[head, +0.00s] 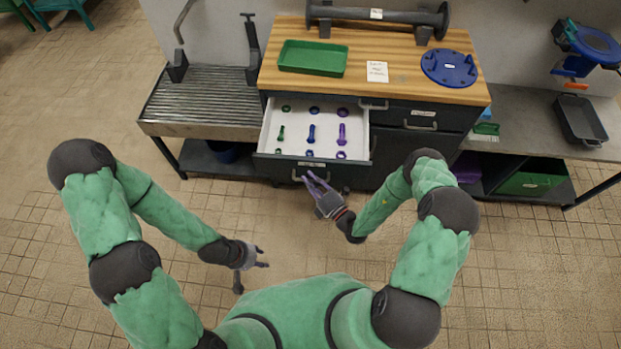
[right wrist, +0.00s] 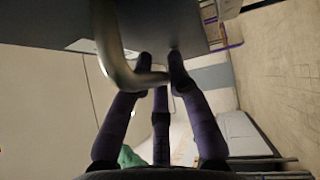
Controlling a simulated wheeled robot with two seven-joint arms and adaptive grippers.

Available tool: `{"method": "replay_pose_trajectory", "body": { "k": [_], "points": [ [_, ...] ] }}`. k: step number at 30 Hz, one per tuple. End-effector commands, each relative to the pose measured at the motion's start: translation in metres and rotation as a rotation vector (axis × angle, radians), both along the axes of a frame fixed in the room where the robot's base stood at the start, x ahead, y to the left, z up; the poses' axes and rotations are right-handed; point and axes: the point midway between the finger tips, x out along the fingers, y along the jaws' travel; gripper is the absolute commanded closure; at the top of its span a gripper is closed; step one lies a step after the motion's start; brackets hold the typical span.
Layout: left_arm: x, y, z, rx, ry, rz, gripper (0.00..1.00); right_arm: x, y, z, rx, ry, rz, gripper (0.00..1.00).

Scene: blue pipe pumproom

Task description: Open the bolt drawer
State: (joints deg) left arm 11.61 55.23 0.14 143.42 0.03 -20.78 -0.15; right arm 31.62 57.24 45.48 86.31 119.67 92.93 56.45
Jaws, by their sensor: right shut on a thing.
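The bolt drawer (head: 265,150) is pulled out from the dark cabinet under the wooden worktop. Its white inside shows green, blue and purple bolts (head: 311,133) and nuts in rows. My right gripper (head: 312,177) is at the drawer's front, shut on its handle. In the right wrist view, the curved metal handle (right wrist: 116,55) passes between my right gripper's fingers (right wrist: 160,82). My left gripper (head: 262,257) is open and empty, low over the tiled floor, well apart from the drawer.
A green tray (head: 312,58), a label card (head: 377,72) and a blue flange (head: 450,68) lie on the worktop (head: 410,66). A ribbed metal table (head: 203,105) stands left, a grey bench (head: 535,115) right. Floor before the cabinet is clear.

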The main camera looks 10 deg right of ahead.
Motion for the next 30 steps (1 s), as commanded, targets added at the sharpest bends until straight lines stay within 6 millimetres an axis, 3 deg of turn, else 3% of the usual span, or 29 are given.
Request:
{"method": "replay_pose_trajectory", "body": {
  "k": [2, 3, 4, 17, 30],
  "points": [
    [0.000, 0.000, 0.000, 0.000, 0.000, 0.000, 0.60, 0.000, -0.001, -0.001, -0.002, 0.002, -0.003, 1.00],
    [0.000, 0.000, 0.000, 0.000, 0.000, 0.000, 0.60, 0.000, -0.001, -0.001, -0.002, 0.002, -0.003, 0.79],
    [0.000, 0.000, 0.000, 0.000, 0.000, 0.000, 0.60, 0.000, -0.001, -0.001, -0.002, 0.002, -0.003, 0.71],
    [0.000, 0.000, 0.000, 0.000, 0.000, 0.000, 0.60, -0.003, -0.003, -0.001, -0.001, 0.002, -0.002, 0.70],
    [0.000, 0.000, 0.000, 0.000, 0.000, 0.000, 0.60, -0.061, -0.034, -0.011, 0.001, 0.005, -0.007, 0.70]
  ]
}}
